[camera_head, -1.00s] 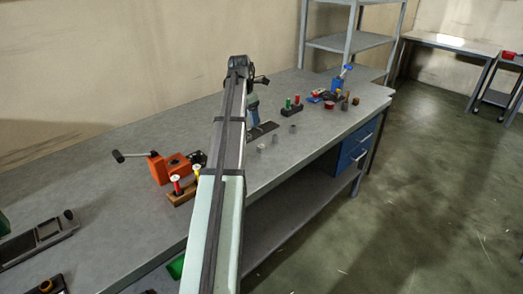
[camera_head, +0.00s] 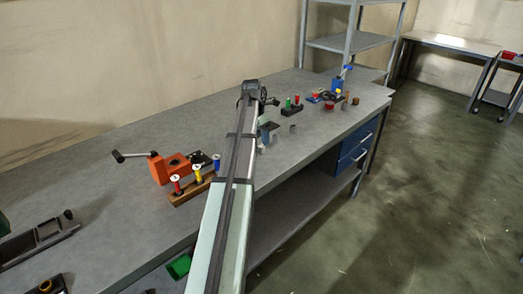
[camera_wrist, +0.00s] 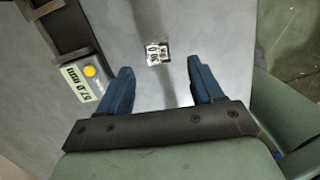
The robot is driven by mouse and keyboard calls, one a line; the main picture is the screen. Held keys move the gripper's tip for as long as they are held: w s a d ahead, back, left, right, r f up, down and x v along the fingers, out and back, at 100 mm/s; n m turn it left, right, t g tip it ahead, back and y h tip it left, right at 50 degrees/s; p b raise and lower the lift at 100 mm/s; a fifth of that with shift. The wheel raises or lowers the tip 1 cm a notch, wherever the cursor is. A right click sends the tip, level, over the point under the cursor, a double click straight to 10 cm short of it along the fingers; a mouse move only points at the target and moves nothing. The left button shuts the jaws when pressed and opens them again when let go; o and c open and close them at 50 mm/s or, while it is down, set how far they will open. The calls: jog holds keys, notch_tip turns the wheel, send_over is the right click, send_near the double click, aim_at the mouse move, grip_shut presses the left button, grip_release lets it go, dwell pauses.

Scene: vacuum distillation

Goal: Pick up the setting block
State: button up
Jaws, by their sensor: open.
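A small shiny metal block (camera_wrist: 158,53) with dark marks on its face, which looks like the setting block, sits on the grey bench top in the wrist view. My gripper (camera_wrist: 160,68) is open, its two blue fingers apart and nothing between them. The block lies just beyond the fingertips, roughly centred across the gap. In the head view my arm hides most of this spot, and I cannot tell this block from other small ones there.
A device with a yellow button (camera_wrist: 90,71) and a "57.0 mm" label stands left of the fingers in the wrist view. In the head view, another small grey block (camera_head: 292,128) stands right of my arm. An orange tool (camera_head: 172,168) and a wooden rack (camera_head: 190,193) with coloured pieces stand left.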

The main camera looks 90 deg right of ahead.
aim_at(261, 146)
jog(key=shift+s+d+f, duration=0.1)
jog(key=shift+d+f, duration=0.05)
jog(key=shift+f, duration=0.7)
jog(key=shift+s+d+f, duration=0.1)
jog(key=shift+f, duration=0.75)
jog(key=shift+s+d+f, duration=0.1)
jog(key=shift+d+f, duration=0.05)
jog(key=shift+f, duration=0.7)
grip_shut()
jog(key=shift+r, duration=0.1)
